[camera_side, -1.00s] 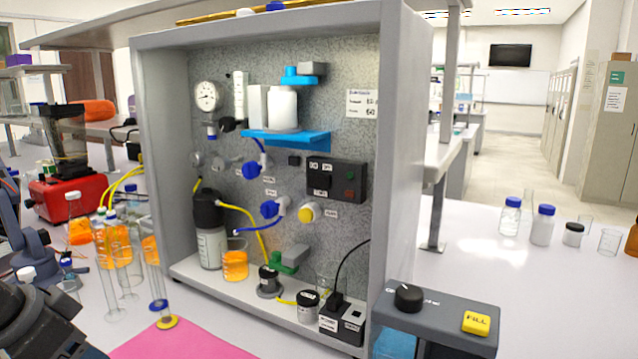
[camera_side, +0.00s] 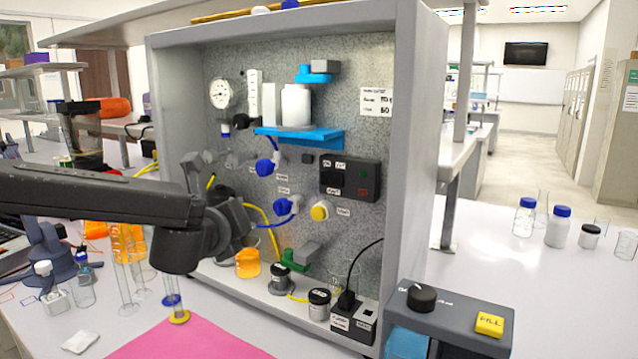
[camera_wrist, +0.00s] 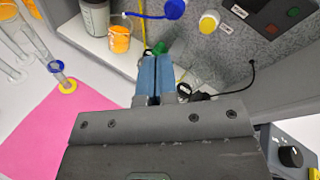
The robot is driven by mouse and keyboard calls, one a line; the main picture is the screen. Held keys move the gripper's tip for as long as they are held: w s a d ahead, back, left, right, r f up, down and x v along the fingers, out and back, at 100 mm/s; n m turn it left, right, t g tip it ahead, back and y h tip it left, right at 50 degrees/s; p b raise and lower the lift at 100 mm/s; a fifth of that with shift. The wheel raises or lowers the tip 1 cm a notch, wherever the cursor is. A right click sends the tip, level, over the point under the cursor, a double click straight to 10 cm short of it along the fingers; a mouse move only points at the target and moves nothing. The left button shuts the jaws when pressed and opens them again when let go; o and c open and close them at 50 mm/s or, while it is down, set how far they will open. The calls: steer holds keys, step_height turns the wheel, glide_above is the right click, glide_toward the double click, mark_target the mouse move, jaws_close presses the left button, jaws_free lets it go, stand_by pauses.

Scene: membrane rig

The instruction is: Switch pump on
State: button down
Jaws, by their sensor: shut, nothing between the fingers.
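A black control box (camera_side: 349,178) with small white labels is fixed on the speckled back panel (camera_side: 300,155) of the grey cabinet. Part of the box shows at the top right of the wrist view (camera_wrist: 285,17). My gripper (camera_wrist: 155,60) has two blue fingers side by side, shut and empty. They are apart from the box, to its lower left in the wrist view. In the side view my arm reaches in from the left, before the cabinet's left part.
Blue valves (camera_side: 286,206), a yellow knob (camera_side: 321,211) and tubing surround the box. A beaker of orange liquid (camera_side: 248,263), jars and a black plug on a cable (camera_side: 346,300) line the cabinet floor. Glass cylinders stand front left by a pink mat (camera_side: 195,338).

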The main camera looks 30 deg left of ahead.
steer(key=w+d+r+m+t+h, duration=0.2)
steer(key=w+d+m+t+h, duration=0.1)
steer(key=w+d+m, duration=0.4)
steer(key=m, duration=0.1)
glide_toward(323, 179)
steer(key=w, duration=0.5)
steer(key=w+a, duration=0.1)
steer(key=w, duration=0.1)
steer(key=shift+w+a+f, duration=0.1)
steer(key=shift+w+f, duration=0.15)
